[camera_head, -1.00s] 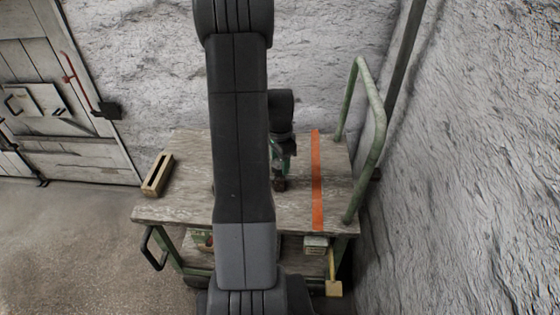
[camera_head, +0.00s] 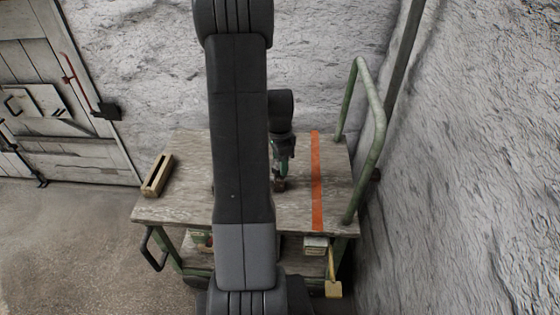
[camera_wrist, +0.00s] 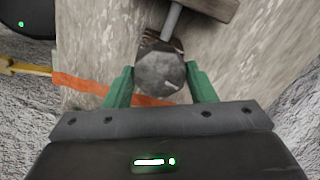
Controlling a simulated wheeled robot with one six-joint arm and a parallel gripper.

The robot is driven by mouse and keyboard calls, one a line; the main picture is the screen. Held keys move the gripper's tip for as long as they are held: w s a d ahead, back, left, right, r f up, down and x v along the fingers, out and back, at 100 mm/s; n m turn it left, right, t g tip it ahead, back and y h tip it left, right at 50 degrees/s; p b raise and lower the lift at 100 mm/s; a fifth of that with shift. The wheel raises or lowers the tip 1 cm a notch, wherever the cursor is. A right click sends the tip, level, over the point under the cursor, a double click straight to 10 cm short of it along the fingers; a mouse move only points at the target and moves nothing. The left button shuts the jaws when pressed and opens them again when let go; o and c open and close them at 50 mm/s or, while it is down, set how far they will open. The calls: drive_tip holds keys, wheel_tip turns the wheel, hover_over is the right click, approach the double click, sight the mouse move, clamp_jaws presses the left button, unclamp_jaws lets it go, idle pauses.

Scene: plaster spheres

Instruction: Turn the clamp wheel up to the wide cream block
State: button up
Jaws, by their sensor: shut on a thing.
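The clamp wheel (camera_wrist: 160,70) is a grey, many-sided knob with a small pale mark on its face, in the middle of the wrist view. A metal rod runs from it toward a brown block at the top. My gripper (camera_wrist: 160,82) has its green fingers on either side of the wheel, shut on it. In the head view my gripper (camera_head: 281,178) points down at a small dark brown piece on the bench top, partly hidden by my arm. I cannot make out a wide cream block for certain in either view.
The wooden trolley top (camera_head: 175,205) carries an orange stripe (camera_head: 317,185) and a slotted wooden block (camera_head: 157,175) at its left. A green rail (camera_head: 378,130) stands at the right, close to the rough wall. Much of the top's left side is clear.

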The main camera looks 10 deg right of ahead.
idle(0.6)
drive_tip(key=o, duration=1)
drive_tip(key=shift+a, duration=0.1)
drive_tip(key=shift+c, duration=0.2)
drive_tip(key=shift+r, duration=0.1)
wheel_tip(320, 180, up, 14)
drive_tip(key=p, duration=0.1)
drive_tip(key=shift+f, duration=0.2)
